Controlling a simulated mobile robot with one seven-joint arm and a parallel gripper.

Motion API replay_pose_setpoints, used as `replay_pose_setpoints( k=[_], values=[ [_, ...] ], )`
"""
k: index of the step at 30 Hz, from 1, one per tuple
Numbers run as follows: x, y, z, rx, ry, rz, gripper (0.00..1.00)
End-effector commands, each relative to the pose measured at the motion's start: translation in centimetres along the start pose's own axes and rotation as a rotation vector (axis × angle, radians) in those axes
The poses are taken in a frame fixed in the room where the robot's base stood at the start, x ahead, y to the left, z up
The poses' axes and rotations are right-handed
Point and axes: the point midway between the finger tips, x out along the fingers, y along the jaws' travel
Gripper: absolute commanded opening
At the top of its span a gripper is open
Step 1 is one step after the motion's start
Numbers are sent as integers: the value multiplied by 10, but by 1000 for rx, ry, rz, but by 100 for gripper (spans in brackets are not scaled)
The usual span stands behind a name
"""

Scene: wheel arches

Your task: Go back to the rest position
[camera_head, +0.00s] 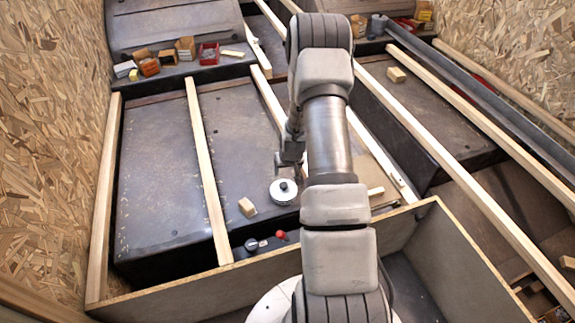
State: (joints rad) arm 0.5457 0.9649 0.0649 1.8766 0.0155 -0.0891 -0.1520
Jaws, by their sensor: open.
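My gripper (290,162) shows just left of my arm's upper links, in the middle of the picture. It points down over the dark panelled surface (160,165), and I see nothing between its fingers. It is open, though its fingers are small and partly hidden by my arm. A round silver lid-like thing (283,191) with a dark knob lies below it in the picture, apart from it. My arm stands bent and hides part of the middle.
A wooden block (247,207) lies left of the round thing. A red ball-topped part (281,235) is nearer. Long wooden battens (207,170) cross the floor. Small boxes (186,47) stand on the back ledge. A low wooden wall (190,293) runs in front; chipboard walls (45,150) flank both sides.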

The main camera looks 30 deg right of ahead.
Motion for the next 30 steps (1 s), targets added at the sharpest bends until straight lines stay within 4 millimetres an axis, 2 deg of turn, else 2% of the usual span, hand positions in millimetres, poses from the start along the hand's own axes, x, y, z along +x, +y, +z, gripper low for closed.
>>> replay_pose_setpoints(
  k=[1, 5, 19, 22, 26, 30],
  values=[
    [-7, 0, -1, 0, 1, 0, 75],
    [-13, 0, 0, 0, -1, 0, 75],
    [-14, 0, 0, -1, 0, 0, 75],
    [-19, -2, -3, -5, 2, -1, 75],
    [-42, -12, -15, -23, 9, -5, 75],
    [-84, -28, -32, -54, 17, -13, 75]
  ],
)
